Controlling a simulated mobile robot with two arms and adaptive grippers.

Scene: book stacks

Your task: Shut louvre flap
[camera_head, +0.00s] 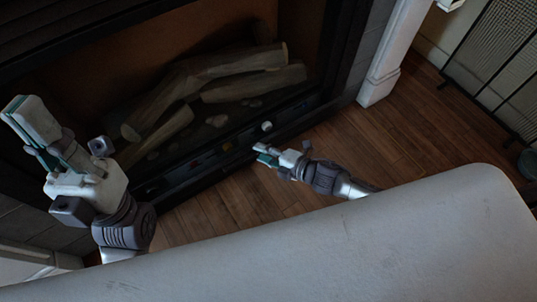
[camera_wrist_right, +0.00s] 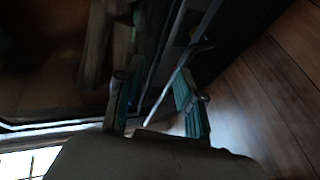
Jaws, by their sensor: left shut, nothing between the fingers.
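A long dark strip with small knobs, which looks like the louvre flap area (camera_head: 293,114), runs along the bottom front of the fireplace in the head view. How far the flap stands open is too dark to tell. My right gripper (camera_head: 263,154) is low in front of this strip, close to its middle. In the right wrist view the right gripper's fingers (camera_wrist_right: 155,98) are apart, with a thin pale edge showing between them; I cannot tell whether they touch it. My left gripper (camera_head: 24,112) is shut and empty, raised at the left in front of the fireplace.
Logs (camera_head: 226,80) lie inside the dark fireplace (camera_head: 95,65). A white pillar base (camera_head: 378,86) stands to its right, and a dark mesh screen (camera_head: 500,65) is at the far right. Wooden floor (camera_head: 395,135) is clear in front of the fireplace.

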